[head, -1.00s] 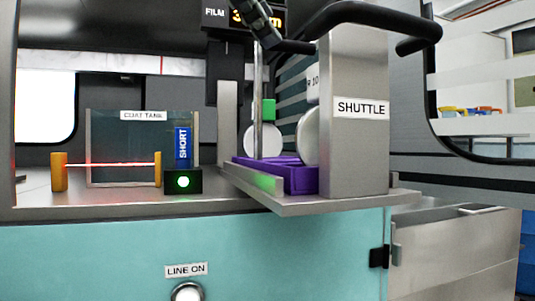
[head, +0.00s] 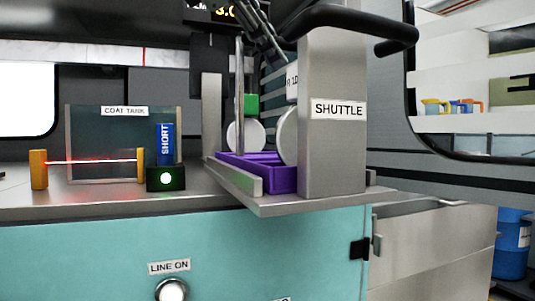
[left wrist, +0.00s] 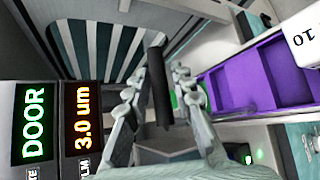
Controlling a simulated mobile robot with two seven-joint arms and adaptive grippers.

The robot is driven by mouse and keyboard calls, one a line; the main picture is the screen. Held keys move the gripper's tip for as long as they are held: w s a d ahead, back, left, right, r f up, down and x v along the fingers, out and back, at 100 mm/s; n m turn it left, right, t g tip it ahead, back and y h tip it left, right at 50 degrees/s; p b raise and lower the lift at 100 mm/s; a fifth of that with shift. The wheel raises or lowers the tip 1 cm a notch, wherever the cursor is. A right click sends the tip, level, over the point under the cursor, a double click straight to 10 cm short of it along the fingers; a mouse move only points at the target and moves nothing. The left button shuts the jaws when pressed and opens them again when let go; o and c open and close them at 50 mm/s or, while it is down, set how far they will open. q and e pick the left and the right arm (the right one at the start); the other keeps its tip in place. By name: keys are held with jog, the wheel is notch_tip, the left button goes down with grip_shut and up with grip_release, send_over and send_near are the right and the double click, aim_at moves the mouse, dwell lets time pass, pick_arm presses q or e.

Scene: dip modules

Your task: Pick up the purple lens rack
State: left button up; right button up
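The purple lens rack (head: 262,172) is a tray on the shuttle's metal ledge, holding round white lenses (head: 247,135). Its right end is partly hidden by the shuttle pillar. In the left wrist view the rack (left wrist: 232,88) lies to the right of the fingers. My left gripper (head: 265,38) is above the rack in the head view, its upper part cut off by the frame edge. In the left wrist view my left gripper (left wrist: 157,92) has its fingers apart, with a dark cylinder (left wrist: 157,82) showing between them. I cannot tell whether they touch it. My right gripper is out of view.
The grey SHUTTLE pillar (head: 333,150) stands at the rack's right, with a black curved bar (head: 350,17) near its top. A thin metal rod with a green block (head: 251,104) stands by the rack.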

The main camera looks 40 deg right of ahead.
pick_arm(q)
grip_shut()
jog(key=shift+a+r, duration=0.1)
jog(key=shift+r, duration=0.1)
